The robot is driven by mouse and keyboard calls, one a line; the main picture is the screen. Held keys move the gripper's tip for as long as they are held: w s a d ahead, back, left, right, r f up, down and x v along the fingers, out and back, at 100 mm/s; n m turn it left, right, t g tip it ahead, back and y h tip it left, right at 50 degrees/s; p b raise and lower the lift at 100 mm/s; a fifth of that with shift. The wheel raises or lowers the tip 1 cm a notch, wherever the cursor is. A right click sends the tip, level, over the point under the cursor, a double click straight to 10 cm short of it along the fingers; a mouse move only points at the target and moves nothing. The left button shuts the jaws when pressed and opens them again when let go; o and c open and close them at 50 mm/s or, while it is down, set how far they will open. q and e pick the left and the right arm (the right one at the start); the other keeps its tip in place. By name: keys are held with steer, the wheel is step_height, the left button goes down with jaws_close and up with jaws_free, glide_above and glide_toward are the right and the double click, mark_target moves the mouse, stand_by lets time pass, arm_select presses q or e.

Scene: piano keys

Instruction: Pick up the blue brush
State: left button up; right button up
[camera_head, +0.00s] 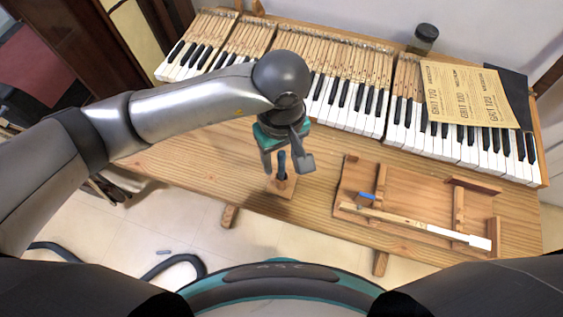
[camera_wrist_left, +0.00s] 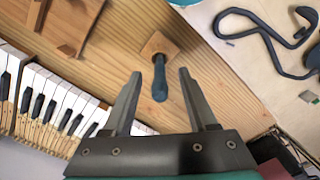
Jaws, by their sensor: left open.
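The blue brush (camera_head: 282,166) stands upright in a small square wooden block on the workbench. It also shows in the left wrist view (camera_wrist_left: 160,80), with its dark blue handle pointing toward the camera. My left gripper (camera_head: 286,164) is open and above the brush. In the left wrist view the two fingers (camera_wrist_left: 160,82) lie on either side of the handle, with gaps on both sides. The lower part of the brush is hidden in the block. My right gripper is in neither view.
A wooden tray (camera_head: 420,182) right of the brush holds a single long key (camera_head: 440,232) and a small blue item (camera_head: 367,196). Piano keys (camera_head: 345,100) line the bench's back, with sandpaper sheets (camera_head: 463,92) and a dark jar (camera_head: 424,36). Bare bench (camera_head: 215,150) lies left.

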mark_target(282, 170)
arm_select(q)
step_height(282, 170, down, 2)
steer(key=shift+f, duration=0.25)
jaws_close()
stand_by(0.4)
